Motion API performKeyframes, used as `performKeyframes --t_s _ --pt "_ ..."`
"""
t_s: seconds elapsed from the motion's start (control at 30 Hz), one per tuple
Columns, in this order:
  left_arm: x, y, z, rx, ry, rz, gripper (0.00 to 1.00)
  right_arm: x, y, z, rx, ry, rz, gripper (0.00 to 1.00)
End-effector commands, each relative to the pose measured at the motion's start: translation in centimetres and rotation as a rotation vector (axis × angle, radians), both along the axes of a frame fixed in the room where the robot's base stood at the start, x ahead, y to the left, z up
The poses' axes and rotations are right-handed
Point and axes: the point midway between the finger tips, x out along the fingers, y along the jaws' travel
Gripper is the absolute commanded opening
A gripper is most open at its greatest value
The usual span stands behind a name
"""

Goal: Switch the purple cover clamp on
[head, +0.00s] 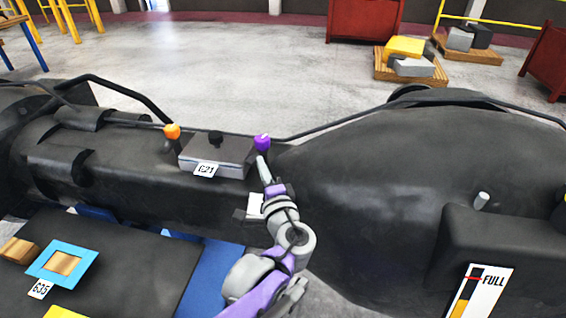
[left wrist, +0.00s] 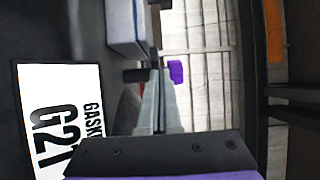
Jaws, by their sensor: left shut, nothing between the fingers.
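The purple cover clamp (head: 262,142) has a purple knob on top and stands at the right end of a grey cover box (head: 222,158) on the dark casting. In the left wrist view the purple knob (left wrist: 175,72) shows just beyond my fingertips. My left gripper (head: 262,163) is shut and empty, its fingertips just in front of and below the knob. I cannot tell whether they touch the clamp. The gripper (left wrist: 157,78) also shows in the left wrist view with its fingers together. The clamp's lower part is partly hidden. My right gripper is not in view.
An orange-knobbed clamp (head: 171,131) stands at the box's left end. A black knob (head: 215,137) tops the box. Dark rails (head: 128,92) run behind. A gauge marked FULL (head: 482,290) is at lower right. A blue-framed piece (head: 62,263) lies at lower left.

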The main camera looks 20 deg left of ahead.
Motion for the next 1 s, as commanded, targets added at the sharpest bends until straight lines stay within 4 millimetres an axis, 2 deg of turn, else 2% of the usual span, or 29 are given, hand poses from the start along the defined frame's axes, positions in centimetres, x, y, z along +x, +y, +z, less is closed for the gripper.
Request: performKeyframes --t_s 0.1,0.4,1.0 --pt "-0.6 1.1 0.3 0.001 -0.002 0.013 0.0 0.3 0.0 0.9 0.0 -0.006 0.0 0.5" --pt "-1.0 2.5 0.1 0.0 -0.001 0.013 0.0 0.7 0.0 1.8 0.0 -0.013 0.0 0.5" --pt "-1.1 3.3 0.0 0.0 0.0 0.011 0.0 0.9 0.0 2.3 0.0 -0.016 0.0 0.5"
